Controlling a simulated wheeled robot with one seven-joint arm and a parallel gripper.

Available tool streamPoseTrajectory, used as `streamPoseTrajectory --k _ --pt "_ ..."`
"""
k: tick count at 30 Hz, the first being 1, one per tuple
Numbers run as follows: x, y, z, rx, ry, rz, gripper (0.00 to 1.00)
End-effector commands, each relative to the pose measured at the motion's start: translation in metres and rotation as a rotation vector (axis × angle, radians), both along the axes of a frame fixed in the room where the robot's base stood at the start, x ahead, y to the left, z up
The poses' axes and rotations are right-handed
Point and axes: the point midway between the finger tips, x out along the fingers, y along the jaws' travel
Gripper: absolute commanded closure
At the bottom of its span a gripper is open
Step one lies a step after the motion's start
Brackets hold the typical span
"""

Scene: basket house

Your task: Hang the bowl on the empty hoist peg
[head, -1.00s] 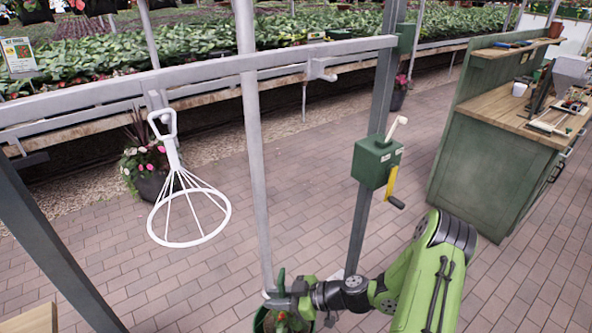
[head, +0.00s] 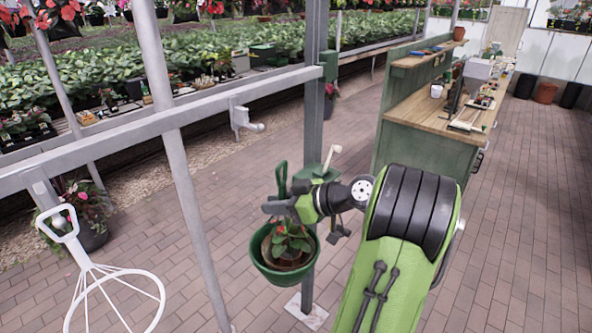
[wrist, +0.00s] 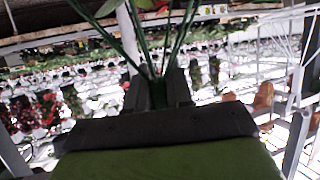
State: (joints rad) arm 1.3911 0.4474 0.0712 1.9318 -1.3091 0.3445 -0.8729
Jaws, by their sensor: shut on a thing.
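The bowl (head: 262,258) is a green hanging planter with a leafy, red-flowered plant. My gripper (head: 280,207) is shut on its green hanger, just below the upright green hook (head: 282,178). The bowl hangs roughly level below the gripper, clear of the floor. In the wrist view, my gripper (wrist: 158,92) grips the green hanger (wrist: 158,94), whose straps fan out from the jaws. The empty hoist peg (head: 246,123) sticks out from the grey beam, above and left of the hook and apart from it. A white wire cone hanger (head: 112,285) hangs on another peg at left.
The grey beam (head: 205,104) runs between posts. A slanting grey pole (head: 183,180) stands left of the bowl. The dark post (head: 312,110) and green crank box (head: 314,172) are close behind the gripper. A green workbench (head: 430,150) stands right; brick floor is open around.

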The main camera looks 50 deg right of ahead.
Motion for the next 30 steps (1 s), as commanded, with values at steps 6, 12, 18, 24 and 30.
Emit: streamPoseTrajectory --k 6,12,18,24,30 --pt "-0.037 -0.012 0.070 -0.004 -0.002 -0.099 1.00" --pt "-0.046 -0.012 0.085 0.003 -0.001 -0.125 1.00" --pt "-0.028 -0.010 0.083 0.003 -0.001 -0.120 1.00" --pt "-0.005 -0.010 0.082 0.004 -0.002 -0.120 1.00" --pt "0.017 -0.009 0.082 0.003 -0.002 -0.120 1.00"
